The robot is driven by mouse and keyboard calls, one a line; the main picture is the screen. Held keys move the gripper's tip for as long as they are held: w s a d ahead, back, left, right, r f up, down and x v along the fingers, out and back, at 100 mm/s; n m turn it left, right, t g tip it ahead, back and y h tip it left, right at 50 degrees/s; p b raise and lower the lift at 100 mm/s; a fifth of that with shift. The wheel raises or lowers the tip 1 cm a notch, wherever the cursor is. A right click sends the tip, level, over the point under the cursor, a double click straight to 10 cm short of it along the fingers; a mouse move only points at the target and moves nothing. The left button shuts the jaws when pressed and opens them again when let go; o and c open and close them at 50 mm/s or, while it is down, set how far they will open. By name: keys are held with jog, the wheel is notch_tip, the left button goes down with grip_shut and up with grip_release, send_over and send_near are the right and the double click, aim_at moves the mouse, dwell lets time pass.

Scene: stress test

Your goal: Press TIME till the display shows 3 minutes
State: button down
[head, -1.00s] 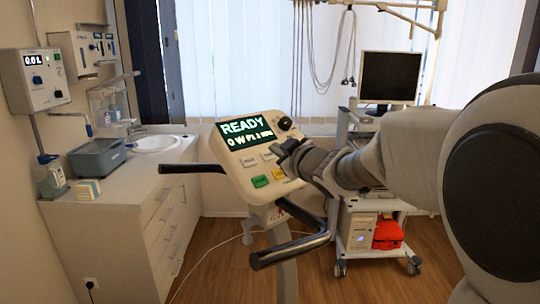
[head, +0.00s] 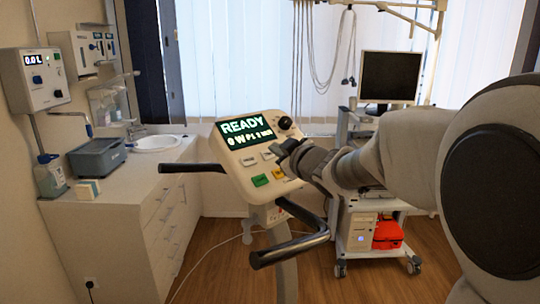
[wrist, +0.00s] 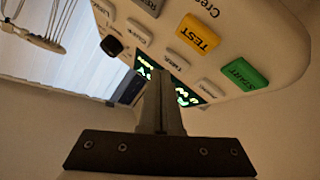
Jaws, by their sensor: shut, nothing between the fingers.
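The console (head: 238,172) has a dark display (head: 247,130) with green text. It reads READY, with a line below that looks like 0 W, P1 and a small minute figure, too small to read surely. The wrist view shows a yellow TEST button (wrist: 198,33), a green START button (wrist: 245,74) and several pale buttons, including one (wrist: 176,59) near my fingers; their labels are too blurred to pick out TIME. My gripper (head: 283,150) is shut and empty at the console's right side. It also shows in the wrist view (wrist: 158,75), covering part of the display. Contact cannot be told.
A black knob (head: 285,123) sits at the console's upper right. Black handlebars (head: 290,248) stick out below and to the left. A cart with a monitor (head: 390,77) stands behind at right. A white counter (head: 110,195) is at left.

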jog(key=shift+w+a+f, duration=0.1)
jog(key=shift+w+f, duration=0.05)
jog(key=shift+f, duration=0.1)
jog(key=shift+w+a+f+b, duration=0.15)
jog(key=shift+f+b, duration=0.15)
jog(key=shift+b, duration=0.1)
dwell(0.8)
jog(key=shift+s+d+r+p, duration=0.3)
jog(key=shift+s+r+p, duration=0.05)
jog(key=shift+r+p, duration=0.2)
jog(key=shift+s+d+r+p, duration=0.35)
jog(key=shift+s+r+p, duration=0.05)
jog(key=shift+r+p, duration=0.25)
jog(key=shift+s+d+r+p, duration=0.3)
jog(key=shift+s+r+p, duration=0.1)
jog(key=shift+r+p, duration=0.25)
jog(key=shift+s+d+r+p, duration=0.4)
jog(key=shift+r+p, duration=0.15)
jog(key=shift+r, duration=0.15)
